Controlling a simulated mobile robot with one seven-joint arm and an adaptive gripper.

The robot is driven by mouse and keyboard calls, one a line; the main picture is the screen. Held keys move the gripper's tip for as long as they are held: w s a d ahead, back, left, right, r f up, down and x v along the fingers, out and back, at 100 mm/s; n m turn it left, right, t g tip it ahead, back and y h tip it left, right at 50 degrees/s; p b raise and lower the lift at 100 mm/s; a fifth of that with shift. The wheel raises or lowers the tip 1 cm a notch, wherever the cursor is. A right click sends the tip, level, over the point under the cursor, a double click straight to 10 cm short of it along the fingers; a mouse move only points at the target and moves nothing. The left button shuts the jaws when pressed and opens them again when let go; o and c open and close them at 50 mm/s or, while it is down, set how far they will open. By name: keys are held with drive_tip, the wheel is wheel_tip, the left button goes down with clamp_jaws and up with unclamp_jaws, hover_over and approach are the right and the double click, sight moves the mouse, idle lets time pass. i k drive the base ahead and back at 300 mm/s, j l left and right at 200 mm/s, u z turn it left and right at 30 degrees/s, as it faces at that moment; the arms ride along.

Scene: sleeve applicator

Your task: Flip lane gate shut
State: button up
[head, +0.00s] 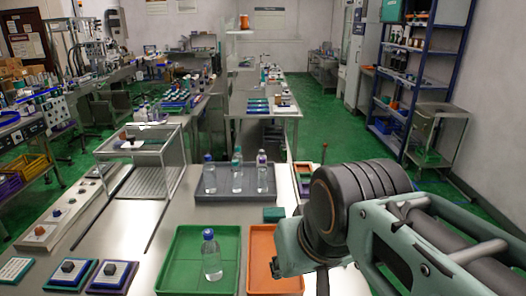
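I cannot pick out the lane gate with certainty. A clear-walled machine frame (150,143) with a ramp stands at the left. My arm reaches in from the right, over the right side of the table. Its wrist hides most of my gripper; only a dark piece (322,281) shows below it, and the fingers cannot be made out. I see no contact between my gripper and anything.
A bottle (211,258) stands in a green tray (176,262), beside an orange tray (262,240). Three bottles stand on a grey tray (222,198). A small green block (273,214) lies near my wrist. Padded dark cubes (110,268) sit front left. Bare tabletop (140,240) lies left of the green tray.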

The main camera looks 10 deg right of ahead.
sight(324, 158)
drive_tip(key=k+l, duration=0.15)
drive_tip(key=l, duration=0.2)
drive_tip(key=k+l, duration=0.15)
drive_tip(key=l, duration=1)
drive_tip(key=i+l, duration=0.15)
drive_tip(key=l, duration=0.2)
drive_tip(key=i+l+u, duration=0.1)
drive_tip(key=l, duration=0.3)
drive_tip(key=i+l+u, duration=0.1)
drive_tip(key=i+l, duration=1.25)
drive_tip(key=l, duration=0.15)
drive_tip(key=i+l+u, duration=0.15)
drive_tip(key=i+l, duration=0.55)
drive_tip(key=l, duration=0.1)
